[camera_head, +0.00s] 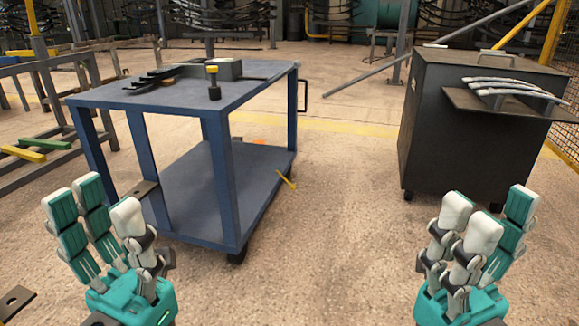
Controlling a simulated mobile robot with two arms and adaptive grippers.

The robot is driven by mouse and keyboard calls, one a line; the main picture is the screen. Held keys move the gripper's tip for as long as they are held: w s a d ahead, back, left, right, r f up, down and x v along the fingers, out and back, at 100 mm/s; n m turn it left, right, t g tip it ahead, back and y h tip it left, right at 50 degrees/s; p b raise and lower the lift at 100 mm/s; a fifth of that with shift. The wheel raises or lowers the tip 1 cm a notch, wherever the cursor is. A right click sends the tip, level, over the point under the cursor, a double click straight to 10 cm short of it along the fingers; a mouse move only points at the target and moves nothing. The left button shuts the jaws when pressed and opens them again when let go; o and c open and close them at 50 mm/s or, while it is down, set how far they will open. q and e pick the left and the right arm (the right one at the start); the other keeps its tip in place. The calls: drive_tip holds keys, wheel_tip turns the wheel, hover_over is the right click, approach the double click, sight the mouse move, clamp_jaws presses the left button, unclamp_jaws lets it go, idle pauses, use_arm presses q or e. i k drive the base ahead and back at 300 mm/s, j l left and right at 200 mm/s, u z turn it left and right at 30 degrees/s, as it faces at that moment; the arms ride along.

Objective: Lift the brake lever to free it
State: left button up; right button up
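A blue cart (225,98) with a top and a lower shelf stands left of centre. A small yellow lever (288,180) sticks out at the right edge of its lower shelf, tilted down to the right; it looks like the brake lever. My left gripper (95,208) is at the lower left, in front of the cart, with its fingers up and spread, empty. My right gripper (487,215) is at the lower right, also open and empty, well to the right of the lever. Neither gripper touches the lever.
A dark wheeled cabinet (455,130) with a side shelf of curved metal strips (510,86) stands at the right. A yellow-topped tool (213,82) and a grey holder (224,69) are on the cart's top. Metal frames (60,95) stand at the left. The floor between cart and cabinet is clear.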

sight(292, 187)
drive_tip(key=i+u, duration=0.1)
drive_tip(key=u, duration=0.25)
drive_tip(key=i+l+u, duration=0.1)
drive_tip(key=u, duration=0.2)
drive_tip(key=i+l+u, duration=0.3)
drive_tip(key=i+l, duration=0.2)
drive_tip(key=l, duration=0.15)
drive_tip(key=i+l+u, duration=0.15)
drive_tip(key=l, duration=0.25)
drive_tip(key=i+l+u, duration=0.1)
drive_tip(key=i+l, duration=0.4)
drive_tip(key=l, duration=0.2)
drive_tip(key=i+l, duration=0.2)
drive_tip(key=l, duration=0.2)
drive_tip(key=i+l, duration=0.2)
drive_tip(key=l, duration=0.2)
